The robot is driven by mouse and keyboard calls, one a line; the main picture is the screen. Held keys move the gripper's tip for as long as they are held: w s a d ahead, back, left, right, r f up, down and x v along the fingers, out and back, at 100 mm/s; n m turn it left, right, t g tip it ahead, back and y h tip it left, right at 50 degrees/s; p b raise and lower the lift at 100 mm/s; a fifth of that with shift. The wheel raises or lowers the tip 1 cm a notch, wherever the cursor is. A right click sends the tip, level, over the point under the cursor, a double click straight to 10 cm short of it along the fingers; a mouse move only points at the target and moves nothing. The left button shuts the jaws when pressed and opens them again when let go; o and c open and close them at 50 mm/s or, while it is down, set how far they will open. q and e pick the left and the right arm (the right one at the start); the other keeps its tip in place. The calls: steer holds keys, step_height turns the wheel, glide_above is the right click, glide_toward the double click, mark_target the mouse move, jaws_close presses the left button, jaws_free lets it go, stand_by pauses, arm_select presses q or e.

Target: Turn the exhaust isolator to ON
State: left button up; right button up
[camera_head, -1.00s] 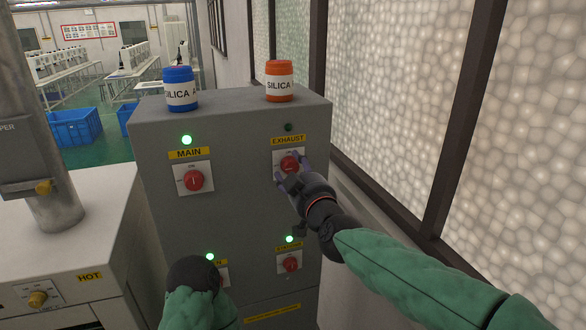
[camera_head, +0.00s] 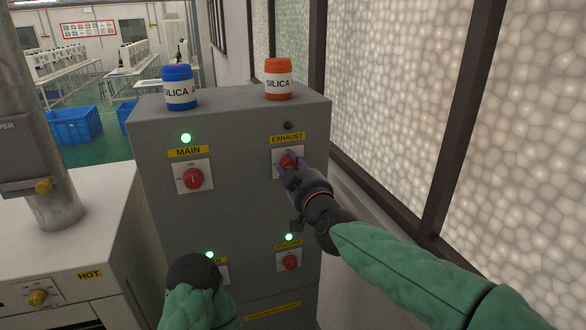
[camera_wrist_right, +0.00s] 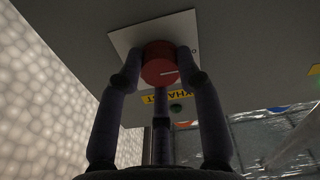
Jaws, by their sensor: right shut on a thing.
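The exhaust isolator is a red round knob (camera_head: 288,160) on a white plate under the yellow EXHAUST label (camera_head: 287,138), high on the right of the grey cabinet's front. The small lamp (camera_head: 287,126) above it is dark. My right gripper (camera_head: 287,166) is shut on this knob and hides part of it. In the right wrist view the fingers hold the red knob (camera_wrist_right: 160,64) from its sides. A white line on its face lies nearly level in that view. My left gripper (camera_head: 194,272) is low in front of the cabinet, its fingers hidden.
The MAIN knob (camera_head: 193,178) has a lit green lamp (camera_head: 186,138). Two lower knobs also have lit green lamps; the left one is mostly covered by my left arm. Blue (camera_head: 179,89) and orange (camera_head: 278,80) silica jars stand on the cabinet (camera_head: 232,112). A textured window wall (camera_head: 385,90) is close on the right.

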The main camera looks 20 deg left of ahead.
steer(key=shift+r, duration=0.2)
steer(key=m+b, duration=0.1)
steer(key=m, duration=0.3)
steer(key=shift+m, duration=0.3)
steer(key=m+b, duration=0.2)
steer(key=m, duration=0.2)
steer(key=shift+d+r+m, duration=0.1)
steer(key=shift+m, duration=0.2)
steer(key=m+b, duration=0.1)
steer(key=m, duration=0.3)
steer(key=shift+d+r+m, duration=0.1)
steer(key=shift+m, duration=0.2)
steer(key=shift+m+b, duration=0.7)
steer(key=shift+m, duration=1.2)
steer(key=o, duration=1.1)
steer(key=shift+w, duration=0.15)
steer(key=shift+o, duration=0.2)
steer(key=shift+f, duration=0.2)
